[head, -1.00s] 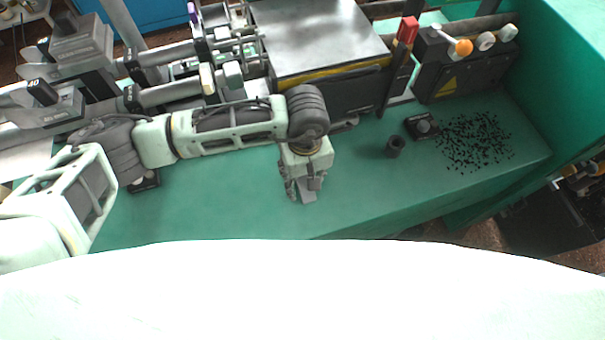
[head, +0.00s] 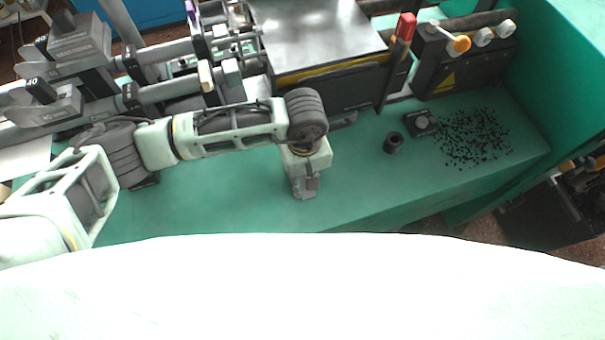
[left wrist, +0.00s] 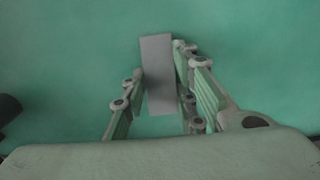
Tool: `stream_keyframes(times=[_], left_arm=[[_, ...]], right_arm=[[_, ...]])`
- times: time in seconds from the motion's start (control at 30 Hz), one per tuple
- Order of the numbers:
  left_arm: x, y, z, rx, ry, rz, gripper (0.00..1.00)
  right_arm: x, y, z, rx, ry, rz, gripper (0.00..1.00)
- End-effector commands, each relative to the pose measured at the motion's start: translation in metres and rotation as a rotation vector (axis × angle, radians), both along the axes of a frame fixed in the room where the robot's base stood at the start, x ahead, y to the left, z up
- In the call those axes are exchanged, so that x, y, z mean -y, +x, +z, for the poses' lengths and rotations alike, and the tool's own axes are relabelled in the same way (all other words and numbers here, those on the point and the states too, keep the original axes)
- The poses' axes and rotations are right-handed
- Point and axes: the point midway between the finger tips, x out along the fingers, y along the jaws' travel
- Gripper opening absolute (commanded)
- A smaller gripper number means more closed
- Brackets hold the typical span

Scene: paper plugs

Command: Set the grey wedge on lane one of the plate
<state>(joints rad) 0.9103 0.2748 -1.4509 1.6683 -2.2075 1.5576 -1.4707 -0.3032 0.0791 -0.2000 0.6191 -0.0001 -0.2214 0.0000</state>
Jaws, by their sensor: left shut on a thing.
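The grey wedge (left wrist: 157,70) shows in the left wrist view as a plain grey block between my left fingers. My left gripper (left wrist: 160,88) is shut on it, with a finger against each side. In the head view my left gripper (head: 304,188) points down, low over the green bench near its front edge, and mostly hides the wedge. A shiny grey metal plate (head: 320,30) tops the dark machine behind the gripper. No lane marks can be made out on it. My right gripper is not in view.
The green bench (head: 225,205) is clear around the gripper. To the right are a black ring-like part (head: 393,143), a small dark block with a knob (head: 421,123) and scattered black bits (head: 475,138). A red-handled lever (head: 405,27) stands beside the machine. Rods and clamps fill the back left.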

Motion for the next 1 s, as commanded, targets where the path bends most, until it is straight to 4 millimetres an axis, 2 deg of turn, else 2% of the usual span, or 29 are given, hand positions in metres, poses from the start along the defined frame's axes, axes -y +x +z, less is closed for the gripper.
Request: stream_keyframes(times=[0.27, 0.47, 0.8, 1.0], left_arm=[[0.0, 0.001, 0.007, 0.004, -0.002, -0.001, 0.01], [0.0, 0.002, 0.035, 0.007, -0.002, -0.003, 0.01], [0.061, -0.04, 0.08, 0.005, -0.002, -0.007, 0.01], [0.086, -0.057, 0.101, 0.003, -0.001, -0.003, 0.01]], right_arm=[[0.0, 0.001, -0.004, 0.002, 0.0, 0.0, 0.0], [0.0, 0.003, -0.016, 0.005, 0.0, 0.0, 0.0], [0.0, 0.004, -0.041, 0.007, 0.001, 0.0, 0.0], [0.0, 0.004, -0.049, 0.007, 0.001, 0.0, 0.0]])
